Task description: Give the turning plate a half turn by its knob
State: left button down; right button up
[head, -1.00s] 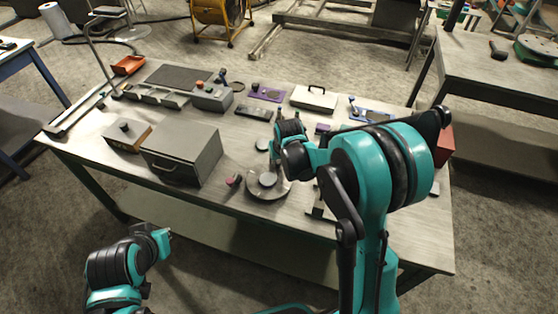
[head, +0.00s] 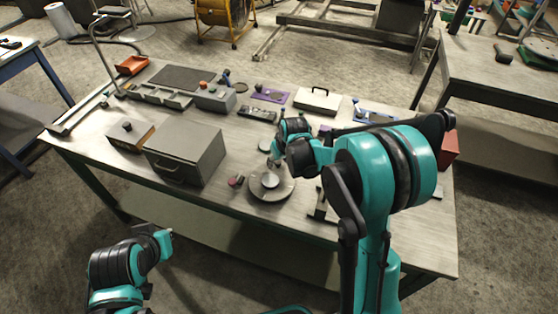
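The turning plate (head: 283,192) is a round grey disc near the front edge of the workbench, with a raised round hub (head: 270,181) in its middle. A small dark pinkish knob (head: 236,181) shows at the plate's left side; I cannot tell whether it joins the rim. My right gripper (head: 276,161) hangs just behind the plate, to the right of the knob and apart from it. It is small and partly hidden by my wrist, so its fingers are unclear. My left gripper (head: 164,240) is low in front of the bench, away from the plate; its fingers are unclear.
A grey metal box (head: 185,152) stands left of the plate, with a smaller knobbed box (head: 130,135) beyond it. A white lidded case (head: 317,99) and a purple-based fixture (head: 270,95) lie behind. A red box (head: 449,150) is at the right end.

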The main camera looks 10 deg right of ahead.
jog(key=v, duration=1.2)
dwell(0.3)
jog(key=s+m+t+h+b, duration=0.1)
jog(key=s+m+t, duration=0.1)
jog(key=s, duration=1.9)
jog(key=shift+s+d+r+t, duration=0.15)
jog(key=shift+d+r+t, duration=0.1)
jog(key=shift+t, duration=0.15)
dwell(0.5)
